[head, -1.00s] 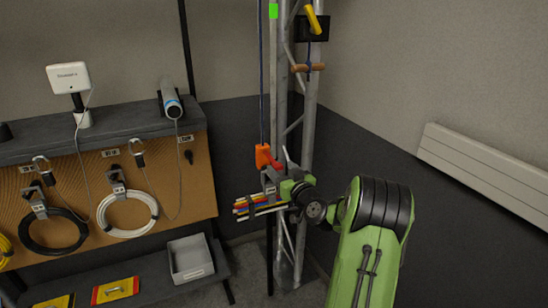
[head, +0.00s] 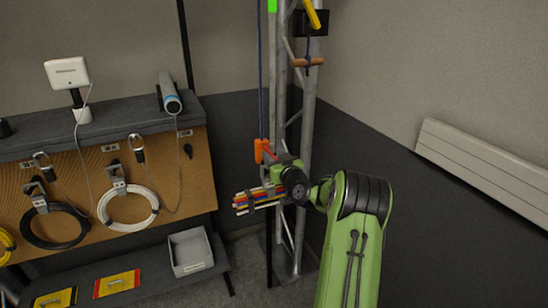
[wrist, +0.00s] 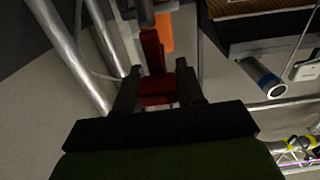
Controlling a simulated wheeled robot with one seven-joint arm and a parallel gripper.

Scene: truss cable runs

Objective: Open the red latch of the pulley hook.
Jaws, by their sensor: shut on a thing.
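The orange pulley hook body (head: 260,151) hangs on a dark blue rope beside the metal truss in the head view. It shows as an orange block (wrist: 166,32) at the top of the wrist view. The red latch (wrist: 155,88) sits between the two dark fingers of my gripper (wrist: 158,86), with its upper part reaching up beside the orange block. My gripper is shut on the latch. In the head view my gripper (head: 272,167) is just below and right of the hook and covers most of the latch. I cannot tell the latch's angle there.
The truss (head: 309,120) stands close behind my gripper. A bundle of coloured cables (head: 258,199) is just below it. A pegboard with coiled cables (head: 128,212) and a grey bin (head: 190,252) are at left. A wall heater (head: 485,168) is at right.

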